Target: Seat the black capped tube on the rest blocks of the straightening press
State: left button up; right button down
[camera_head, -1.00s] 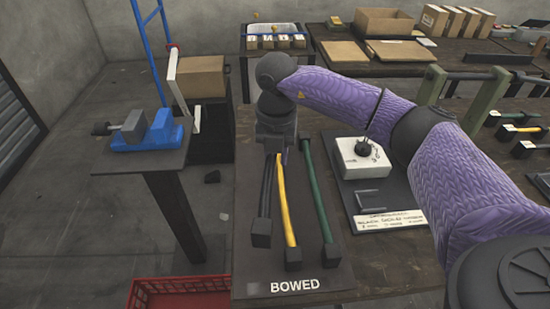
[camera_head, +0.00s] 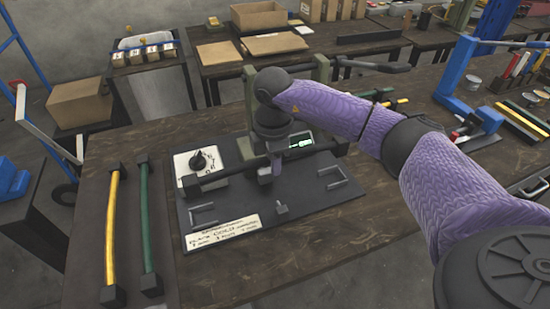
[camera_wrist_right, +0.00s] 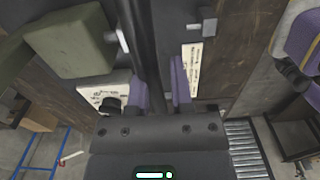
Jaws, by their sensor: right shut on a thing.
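The black capped tube (camera_head: 235,171) is held level across the straightening press, above its dark base plate (camera_head: 240,208). My right gripper (camera_head: 270,176) is shut on the tube near its middle, from above. In the right wrist view my purple fingers (camera_wrist_right: 160,92) stand on either side of the black tube (camera_wrist_right: 143,45). Grey bracket-like rests show on the plate at the left (camera_head: 203,214) and at the right (camera_head: 333,178). The tube appears apart from them, behind and above; its exact height is hard to tell. My left gripper is not in view.
Yellow (camera_head: 112,225) and green (camera_head: 148,220) tubes lie to the left.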

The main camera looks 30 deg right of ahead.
jog(key=shift+r+p, duration=0.1)
jog(key=shift+p, duration=0.2)
jog(key=b, duration=0.3)
send_over(273, 198)
notch_tip(273, 198, down, 6)
jog(key=shift+r, duration=0.1)
jog(key=shift+d+f+b, duration=0.1)
jog(key=shift+f+b, duration=0.2)
jog(key=shift+f, duration=0.55)
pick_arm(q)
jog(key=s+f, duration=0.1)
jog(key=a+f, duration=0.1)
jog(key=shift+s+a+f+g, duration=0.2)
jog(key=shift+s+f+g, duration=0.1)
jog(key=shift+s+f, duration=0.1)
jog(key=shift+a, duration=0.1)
pick_arm(e)
jog(key=shift+f, duration=0.25)
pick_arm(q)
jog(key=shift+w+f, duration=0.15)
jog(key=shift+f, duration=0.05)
pick_arm(e)
jog(key=shift+f, duration=0.35)
jog(key=shift+f, duration=0.15)
